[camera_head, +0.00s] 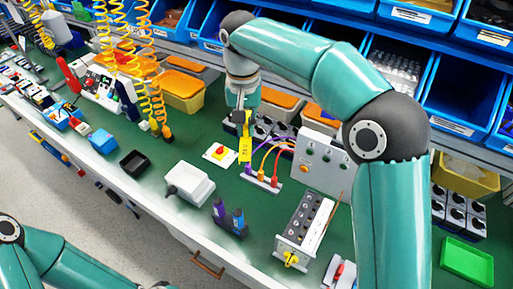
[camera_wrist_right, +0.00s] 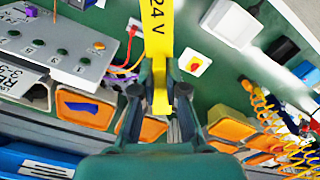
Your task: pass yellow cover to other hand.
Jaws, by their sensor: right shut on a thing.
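The yellow cover (camera_head: 245,148) is a flat strip hanging upright below my right gripper (camera_head: 241,118) in the head view. In the right wrist view the cover (camera_wrist_right: 159,35) carries the text "24 V" and sits between the two dark fingertips of my right gripper (camera_wrist_right: 160,72), which is shut on it. The cover is above the green bench, left of the colored cables. My left arm shows only at the bottom left of the head view, and its gripper is out of sight.
A white box (camera_head: 190,183) and a black tray (camera_head: 134,163) lie on the green bench. A grey switch box (camera_head: 304,222) with a yellow knob and a two-pronged purple-blue part (camera_head: 229,219) stand in front.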

